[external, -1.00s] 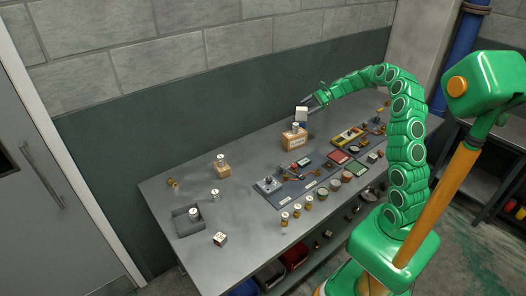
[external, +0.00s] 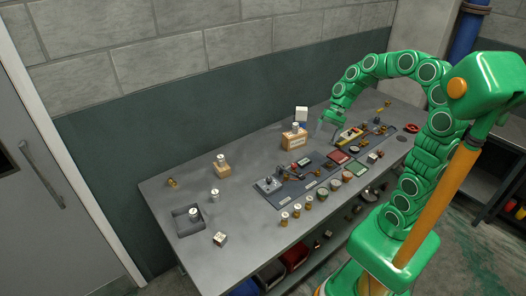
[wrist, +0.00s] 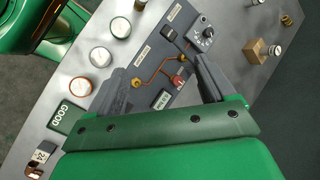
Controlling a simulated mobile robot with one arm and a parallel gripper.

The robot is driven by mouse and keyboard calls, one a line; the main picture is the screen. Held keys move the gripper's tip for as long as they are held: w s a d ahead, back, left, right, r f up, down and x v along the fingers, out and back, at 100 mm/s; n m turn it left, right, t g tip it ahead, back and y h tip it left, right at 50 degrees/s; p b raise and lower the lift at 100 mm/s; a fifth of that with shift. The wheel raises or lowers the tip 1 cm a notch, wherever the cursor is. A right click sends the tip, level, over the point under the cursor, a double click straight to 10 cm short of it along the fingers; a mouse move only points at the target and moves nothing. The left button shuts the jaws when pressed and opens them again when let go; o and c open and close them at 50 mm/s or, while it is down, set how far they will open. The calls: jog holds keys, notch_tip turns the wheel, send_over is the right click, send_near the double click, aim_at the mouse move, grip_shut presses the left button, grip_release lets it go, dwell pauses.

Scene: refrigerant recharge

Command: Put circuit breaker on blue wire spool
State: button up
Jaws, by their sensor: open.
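A white block (external: 301,113), which looks like the circuit breaker, stands at the back of the bench behind a wooden box. A little blue shows under it, which may be the blue wire spool (external: 304,125); the box hides most of that, so I cannot tell exactly how the block rests. My gripper (external: 322,127) is to the right of the block, apart from it and pointing down. In the wrist view my gripper (wrist: 160,85) is open, with nothing between its fingers. The block and spool are not seen there.
The wooden box (external: 294,140) carries a small white-topped fitting. A dark panel with copper pipes (external: 290,178) lies mid-bench, also seen in the wrist view (wrist: 150,65). Several jars and fittings line the front. A grey tray (external: 187,222) is at left.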

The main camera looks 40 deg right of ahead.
jog(key=s+d+f+n+h, duration=0.1)
jog(key=s+d+n+h, duration=0.2)
jog(key=s, duration=0.8)
jog(key=s+d+f+n+g+h, duration=0.1)
jog(key=s+d+f+n+h, duration=0.1)
jog(key=s, duration=1)
jog(key=d+n+h, duration=0.1)
jog(key=n, duration=0.1)
jog(key=shift+n, duration=0.4)
jog(key=shift+s+f, duration=0.1)
